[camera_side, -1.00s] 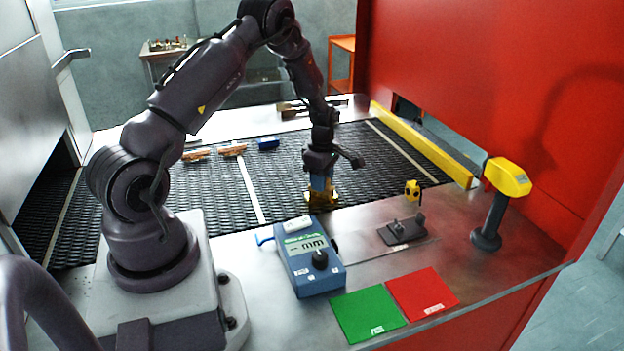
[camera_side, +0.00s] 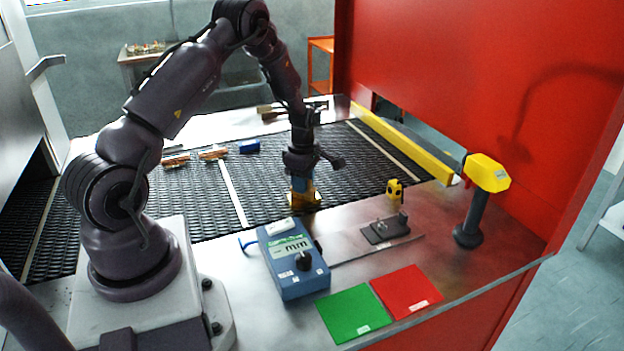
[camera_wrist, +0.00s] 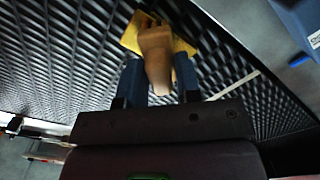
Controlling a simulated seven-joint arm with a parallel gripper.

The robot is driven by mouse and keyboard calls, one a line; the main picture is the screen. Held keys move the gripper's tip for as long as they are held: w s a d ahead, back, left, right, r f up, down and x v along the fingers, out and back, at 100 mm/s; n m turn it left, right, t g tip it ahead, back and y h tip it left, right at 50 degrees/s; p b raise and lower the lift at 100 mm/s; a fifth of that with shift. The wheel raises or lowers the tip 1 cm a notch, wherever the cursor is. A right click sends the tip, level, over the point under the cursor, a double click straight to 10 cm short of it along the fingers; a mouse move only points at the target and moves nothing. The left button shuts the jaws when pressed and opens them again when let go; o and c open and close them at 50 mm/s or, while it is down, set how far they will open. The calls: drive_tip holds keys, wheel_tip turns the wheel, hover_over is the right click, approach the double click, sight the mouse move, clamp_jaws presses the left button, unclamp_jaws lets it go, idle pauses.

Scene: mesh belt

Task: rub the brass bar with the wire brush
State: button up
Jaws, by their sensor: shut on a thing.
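My gripper (camera_side: 301,186) points straight down at the front part of the mesh belt. In the wrist view its blue fingers (camera_wrist: 158,66) are shut on a tan, wooden-looking handle, which I take for the wire brush (camera_wrist: 156,45). Just beyond the handle lies a golden yellow piece, probably the brass bar (camera_wrist: 184,46). In the side view that golden piece (camera_side: 306,202) sits on the belt right under the fingertips. The brush's bristles are hidden, so I cannot tell whether they touch the golden piece.
On the mesh belt (camera_side: 275,180) lie two brownish pieces (camera_side: 212,153) and a blue block (camera_side: 249,146), farther back. On the front ledge stand a blue meter (camera_side: 291,262), a dark fixture (camera_side: 386,229), a yellow-headed scanner (camera_side: 487,173), and green (camera_side: 354,313) and red (camera_side: 407,290) pads.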

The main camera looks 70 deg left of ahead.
drive_tip(key=s, duration=0.4)
drive_tip(key=shift+a, duration=0.25)
wheel_tip(320, 180, up, 8)
idle(0.5)
